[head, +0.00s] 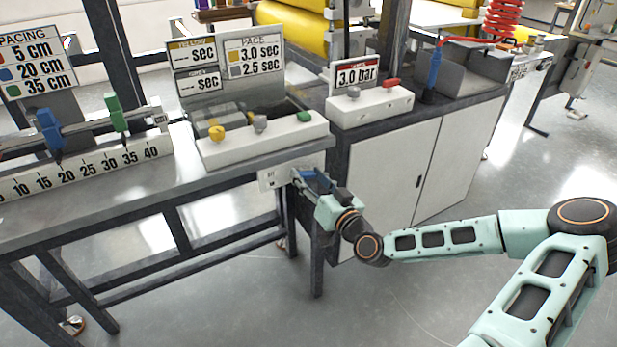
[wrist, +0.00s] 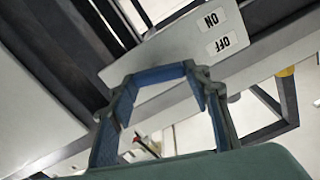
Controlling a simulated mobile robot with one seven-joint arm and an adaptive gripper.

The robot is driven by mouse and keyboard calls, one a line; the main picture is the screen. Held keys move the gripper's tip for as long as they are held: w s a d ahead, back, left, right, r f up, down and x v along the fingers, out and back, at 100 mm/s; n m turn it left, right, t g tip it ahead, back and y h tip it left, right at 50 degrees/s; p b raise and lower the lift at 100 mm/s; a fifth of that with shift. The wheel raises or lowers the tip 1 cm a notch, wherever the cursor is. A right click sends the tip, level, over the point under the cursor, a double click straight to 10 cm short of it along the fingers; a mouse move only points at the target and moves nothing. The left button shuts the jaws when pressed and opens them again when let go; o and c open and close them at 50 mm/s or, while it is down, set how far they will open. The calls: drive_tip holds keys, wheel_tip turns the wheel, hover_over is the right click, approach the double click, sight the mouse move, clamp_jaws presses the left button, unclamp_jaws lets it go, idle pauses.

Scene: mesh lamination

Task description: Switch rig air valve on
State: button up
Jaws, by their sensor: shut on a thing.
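The rig air valve's white plate (head: 267,182) hangs under the bench's front edge, at its right end. In the wrist view the plate (wrist: 160,55) shows ON and OFF labels, upside down, near its right end. My gripper (head: 307,178) is at the right side of the plate. In the wrist view a blue bar (wrist: 157,77), apparently the valve handle, spans between the fingertips of my gripper (wrist: 157,80), which is shut on it. The handle's root and its exact angle to the labels are hidden by the fingers.
Above the plate stands a white box (head: 262,140) with yellow, grey and green knobs. A white cabinet (head: 385,175) with a 3.0 bar sign (head: 357,75) stands just right of my gripper. Bench legs are below; the floor in front is clear.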

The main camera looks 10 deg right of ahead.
drive_tip(key=m, duration=0.7)
drive_tip(key=shift+d+f, duration=0.1)
drive_tip(key=shift+d, duration=0.05)
drive_tip(key=m, duration=0.4)
drive_tip(key=shift+f, duration=0.1)
drive_tip(key=shift+m+b, duration=0.4)
drive_tip(key=shift+m, duration=1.4)
drive_tip(key=shift+f, duration=0.1)
drive_tip(key=o, duration=1.2)
drive_tip(key=shift+c, duration=0.2)
drive_tip(key=v, duration=1.2)
